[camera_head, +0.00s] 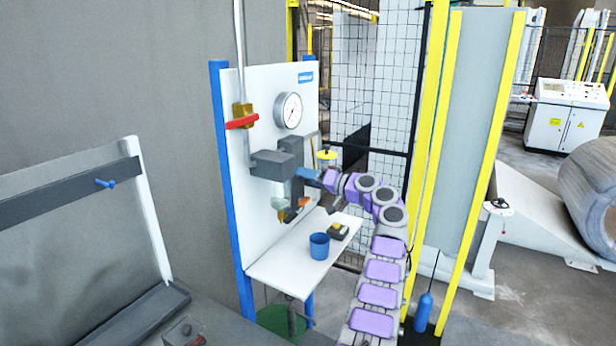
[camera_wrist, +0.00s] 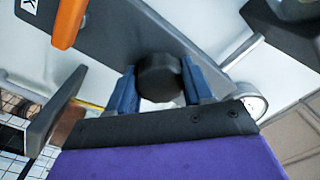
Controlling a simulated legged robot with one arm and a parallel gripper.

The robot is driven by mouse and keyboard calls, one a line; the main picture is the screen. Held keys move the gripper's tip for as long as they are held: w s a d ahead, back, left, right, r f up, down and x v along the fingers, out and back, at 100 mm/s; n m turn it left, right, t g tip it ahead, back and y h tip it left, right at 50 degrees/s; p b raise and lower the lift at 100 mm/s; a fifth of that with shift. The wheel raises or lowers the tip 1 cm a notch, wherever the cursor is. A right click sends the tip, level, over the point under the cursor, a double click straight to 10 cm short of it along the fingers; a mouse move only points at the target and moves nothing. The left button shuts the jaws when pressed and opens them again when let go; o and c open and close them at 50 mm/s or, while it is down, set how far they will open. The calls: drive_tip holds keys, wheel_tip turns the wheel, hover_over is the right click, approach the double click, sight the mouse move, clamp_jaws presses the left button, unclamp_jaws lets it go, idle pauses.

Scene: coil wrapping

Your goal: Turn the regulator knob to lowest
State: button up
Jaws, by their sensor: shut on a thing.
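The regulator knob (camera_wrist: 158,76) is a round black knob, seen close up in the wrist view. My gripper (camera_wrist: 160,88) has its two blue fingers on either side of it, shut on it. In the head view my gripper (camera_head: 308,174) reaches from the right to the dark grey regulator block (camera_head: 275,164) on the white panel. The knob is hidden there behind the gripper. I cannot read the knob's setting; no marks show on it.
A round gauge (camera_head: 288,110) and a red valve handle (camera_head: 242,122) sit above on the white panel. An orange handle (camera_wrist: 68,22) is near the knob.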

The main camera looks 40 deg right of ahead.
drive_tip(key=n, duration=0.1)
drive_tip(key=n+p, duration=0.1)
drive_tip(key=shift+d+f+n, duration=0.15)
drive_tip(key=shift+f+n, duration=0.2)
drive_tip(key=shift+n, duration=0.05)
drive_tip(key=shift+n+p, duration=0.75)
drive_tip(key=shift+n, duration=1.15)
drive_tip(key=o, duration=1)
drive_tip(key=shift+w+d, duration=0.1)
drive_tip(key=shift+o, duration=0.2)
drive_tip(key=shift+r, duration=0.1)
drive_tip(key=p+v, duration=0.2)
drive_tip(key=v, duration=1.5)
